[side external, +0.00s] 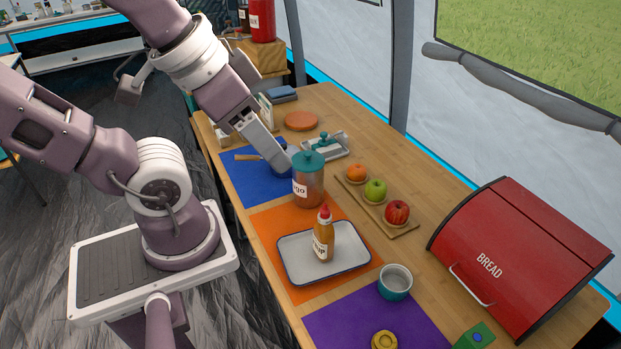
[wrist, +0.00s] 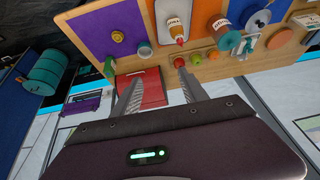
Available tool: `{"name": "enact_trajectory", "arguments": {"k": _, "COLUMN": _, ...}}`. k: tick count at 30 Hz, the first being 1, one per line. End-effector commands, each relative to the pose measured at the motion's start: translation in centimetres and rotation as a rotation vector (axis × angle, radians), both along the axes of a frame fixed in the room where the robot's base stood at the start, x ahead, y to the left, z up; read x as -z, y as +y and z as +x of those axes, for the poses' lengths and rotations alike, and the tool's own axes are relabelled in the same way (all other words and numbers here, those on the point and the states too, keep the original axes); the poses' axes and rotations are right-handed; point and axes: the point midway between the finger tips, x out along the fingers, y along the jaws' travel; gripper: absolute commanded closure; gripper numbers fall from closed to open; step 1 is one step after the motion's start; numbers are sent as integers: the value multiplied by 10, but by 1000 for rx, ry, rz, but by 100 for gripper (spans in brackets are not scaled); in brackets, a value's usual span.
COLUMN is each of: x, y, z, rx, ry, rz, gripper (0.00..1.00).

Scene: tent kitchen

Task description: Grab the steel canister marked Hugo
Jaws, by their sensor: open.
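The steel canister (side external: 309,187) stands upright on the table at the far edge of the orange mat. It has a teal lid, and its white label shows only "go" in the side external view. In the wrist view the canister (wrist: 219,27) lies right of and beyond my fingertips. My gripper (side external: 276,152) is above the blue mat, just left of the canister's lid in the side external view. In the wrist view my gripper (wrist: 158,74) has its two fingers apart with nothing between them. I cannot tell the exact gap to the canister.
A sauce bottle (side external: 324,238) stands on a white tray (side external: 350,262) in front of the canister. A fruit board (side external: 400,229) is to its right, and a blue pan with a wooden handle (side external: 248,157) is behind it. A teal cup (side external: 395,283) and red bread box (side external: 510,262) stand nearer the front.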

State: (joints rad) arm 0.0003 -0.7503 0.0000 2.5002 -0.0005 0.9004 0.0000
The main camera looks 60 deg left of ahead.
Motion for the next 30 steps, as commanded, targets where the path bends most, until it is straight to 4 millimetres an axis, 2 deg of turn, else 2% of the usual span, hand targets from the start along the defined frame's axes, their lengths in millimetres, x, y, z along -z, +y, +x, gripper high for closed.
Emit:
{"name": "enact_trajectory", "arguments": {"k": 10, "x": 0, "y": 0, "z": 0, "rx": 0, "ry": 0, "rz": 0, "gripper": 49}}
{"name": "enact_trajectory", "arguments": {"k": 15, "x": 0, "y": 0, "z": 0, "rx": 0, "ry": 0, "rz": 0, "gripper": 16}}
{"name": "enact_trajectory", "arguments": {"k": 18, "x": 0, "y": 0, "z": 0, "rx": 0, "ry": 0, "rz": 0, "gripper": 0}}
{"name": "enact_trajectory", "arguments": {"k": 24, "x": 1, "y": 1, "z": 0, "rx": -1, "ry": 4, "rz": 3, "gripper": 0}}
{"name": "enact_trajectory", "arguments": {"k": 26, "x": 8, "y": 7, "z": -1, "rx": -1, "ry": 52, "rz": 31, "gripper": 0}}
{"name": "enact_trajectory", "arguments": {"k": 27, "x": 19, "y": 16, "z": -3, "rx": 1, "ry": 120, "rz": 73, "gripper": 0}}
{"name": "enact_trajectory", "arguments": {"k": 29, "x": 40, "y": 39, "z": -10, "rx": 6, "ry": 273, "rz": 176, "gripper": 0}}
{"name": "enact_trajectory", "arguments": {"k": 30, "x": 53, "y": 60, "z": -17, "rx": 17, "ry": 397, "rz": 268, "gripper": 0}}
